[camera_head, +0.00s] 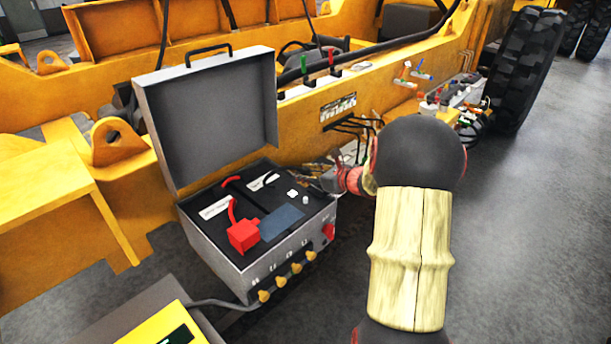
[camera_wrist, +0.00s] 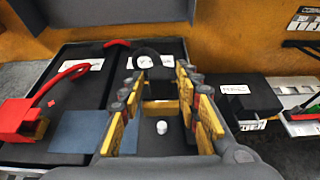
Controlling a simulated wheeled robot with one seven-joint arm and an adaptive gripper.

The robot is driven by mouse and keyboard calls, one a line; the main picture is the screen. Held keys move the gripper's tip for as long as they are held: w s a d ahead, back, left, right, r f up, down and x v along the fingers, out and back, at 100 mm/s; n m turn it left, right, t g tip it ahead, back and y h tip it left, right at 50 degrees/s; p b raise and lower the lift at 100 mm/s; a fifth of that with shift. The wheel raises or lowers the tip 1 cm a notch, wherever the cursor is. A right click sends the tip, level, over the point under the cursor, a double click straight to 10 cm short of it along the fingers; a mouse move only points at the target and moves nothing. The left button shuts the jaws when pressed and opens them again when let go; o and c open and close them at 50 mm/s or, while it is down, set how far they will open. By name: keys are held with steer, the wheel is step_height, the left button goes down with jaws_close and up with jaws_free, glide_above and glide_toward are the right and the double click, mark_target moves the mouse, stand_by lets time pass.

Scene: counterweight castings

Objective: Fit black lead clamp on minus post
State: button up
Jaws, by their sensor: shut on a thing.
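My gripper (camera_wrist: 160,76) points away from the wrist camera, with grey fingers and yellow pads on both sides of a dark piece, apparently the black lead clamp (camera_wrist: 160,88). A black lead (camera_wrist: 147,53) arches just beyond the fingertips. In the head view my gripper (camera_head: 322,176) is over the right rear part of the open grey case (camera_head: 205,257), and the clamp cannot be made out there. The red clamp (camera_head: 243,236) with its red lead lies in the case; it also shows in the wrist view (camera_wrist: 18,118). I cannot identify the minus post.
The case lid (camera_head: 215,115) stands open at the back. A white knob (camera_wrist: 162,128) shows below the fingers, and a black labelled block (camera_wrist: 250,97) is to their right. The yellow frame (camera_head: 350,108) runs behind. Yellow-tipped plugs (camera_head: 281,281) line the case front.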

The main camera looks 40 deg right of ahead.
mark_target(306, 198)
steer(key=shift+f+b, duration=2.2)
steer(key=shift+f, duration=0.7)
steer(key=shift+f+b, duration=1.55)
steer(key=o, duration=1.3)
steer(key=shift+o, duration=0.2)
steer(key=a+v, duration=0.1)
steer(key=v, duration=1.1)
steer(key=shift+d, duration=0.4)
